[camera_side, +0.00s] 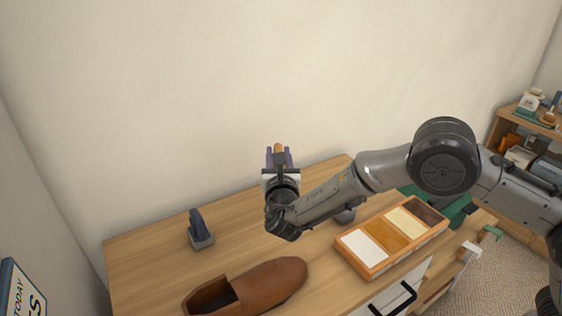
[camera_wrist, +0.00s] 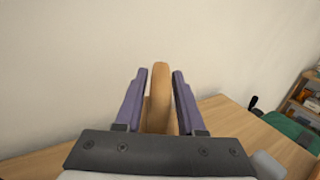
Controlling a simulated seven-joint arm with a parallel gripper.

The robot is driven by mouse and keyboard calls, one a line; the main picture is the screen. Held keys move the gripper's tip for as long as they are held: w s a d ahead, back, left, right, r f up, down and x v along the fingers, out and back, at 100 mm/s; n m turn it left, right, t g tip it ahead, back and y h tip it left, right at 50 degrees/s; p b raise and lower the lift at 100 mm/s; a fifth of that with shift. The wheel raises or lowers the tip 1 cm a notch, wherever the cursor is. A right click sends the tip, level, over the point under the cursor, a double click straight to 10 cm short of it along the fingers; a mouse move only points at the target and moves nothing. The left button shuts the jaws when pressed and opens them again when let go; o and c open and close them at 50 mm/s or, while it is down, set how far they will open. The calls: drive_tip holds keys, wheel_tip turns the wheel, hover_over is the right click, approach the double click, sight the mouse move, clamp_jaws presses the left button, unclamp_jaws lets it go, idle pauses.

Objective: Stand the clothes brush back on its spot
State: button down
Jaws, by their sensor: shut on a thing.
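My gripper (camera_side: 279,152) is raised above the back of the wooden table, near the wall, with its purple fingers pointing away from the side camera. It is shut on a tan wooden thing that looks like the clothes brush (camera_side: 279,147). In the wrist view the brush (camera_wrist: 160,90) stands out between the two fingers (camera_wrist: 160,73) as a rounded, handle-like piece. Its lower part is hidden behind the gripper body, so I cannot see any bristles. No marked spot for the brush can be made out.
A dark blue upright piece on a grey base (camera_side: 200,232) stands at the table's left. A brown shoe (camera_side: 268,282) lies at the front. An orange-framed tray (camera_side: 372,265) with coloured panels lies right. A grey rounded thing (camera_side: 345,215) is partly behind my arm. Bare tabletop (camera_side: 150,255) shows left.

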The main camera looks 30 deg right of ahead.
drive_tip(key=shift+w+d+f+h, duration=0.15)
drive_tip(key=shift+w+d+f, duration=0.1)
drive_tip(key=shift+d+f, duration=0.25)
drive_tip(key=shift+w+d+f+h, duration=0.2)
drive_tip(key=shift+d+f, duration=0.15)
drive_tip(key=shift+f, duration=0.15)
drive_tip(key=shift+d+f, duration=0.1)
drive_tip(key=shift+d, duration=0.15)
drive_tip(key=shift+f, duration=3)
drive_tip(key=shift+f, duration=1.1)
drive_tip(key=shift+c, duration=2.2)
unclamp_jaws()
